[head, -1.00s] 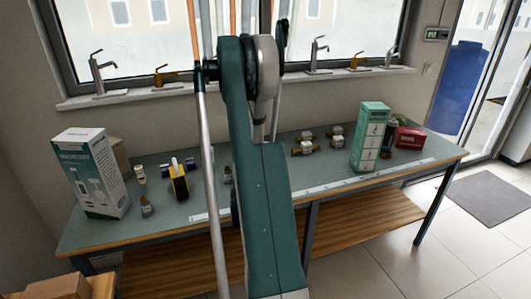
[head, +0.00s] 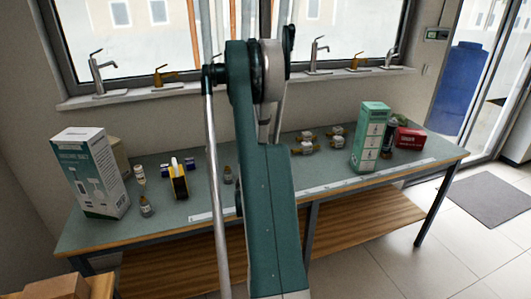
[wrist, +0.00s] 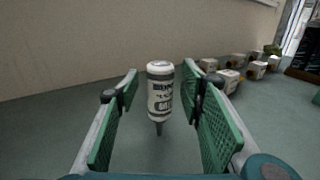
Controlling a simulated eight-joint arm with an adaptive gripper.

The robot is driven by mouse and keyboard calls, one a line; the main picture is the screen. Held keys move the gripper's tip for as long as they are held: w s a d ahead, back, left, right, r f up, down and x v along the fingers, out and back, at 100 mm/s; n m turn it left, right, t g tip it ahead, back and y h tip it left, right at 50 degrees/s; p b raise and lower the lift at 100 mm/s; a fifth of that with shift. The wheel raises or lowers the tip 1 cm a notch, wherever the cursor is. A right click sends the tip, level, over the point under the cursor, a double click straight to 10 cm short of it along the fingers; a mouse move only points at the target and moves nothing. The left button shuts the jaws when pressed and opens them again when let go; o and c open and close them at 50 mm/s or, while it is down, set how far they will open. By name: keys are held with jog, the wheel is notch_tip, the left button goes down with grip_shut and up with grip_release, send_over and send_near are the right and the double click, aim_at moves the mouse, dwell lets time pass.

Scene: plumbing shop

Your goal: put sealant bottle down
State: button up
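The sealant bottle (wrist: 160,92) is white with dark print and a grey band, and shows in the wrist view with its narrow dark nozzle pointing down. My gripper (wrist: 164,82) has its two green pads spread apart, one on each side of the bottle. A gap shows between the bottle and each pad, so it is not clamped. I cannot tell whether the nozzle tip touches the grey-green bench top (wrist: 60,130). In the head view my gripper is hidden behind my arm, and I cannot tell which small bottle there is this one.
A white box (head: 92,172), small bottles (head: 145,207) and a black-and-yellow holder (head: 179,183) stand on the left of the bench. Brass valves (head: 306,146), a tall green box (head: 370,138) and a red box (head: 410,138) stand on the right. A wall rises behind.

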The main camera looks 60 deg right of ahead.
jog(key=shift+d, duration=0.55)
jog(key=shift+w, duration=0.1)
jog(key=c, duration=1.1)
jog(key=shift+r, duration=0.1)
jog(key=shift+r+p, duration=1.2)
jog(key=shift+r, duration=3.75)
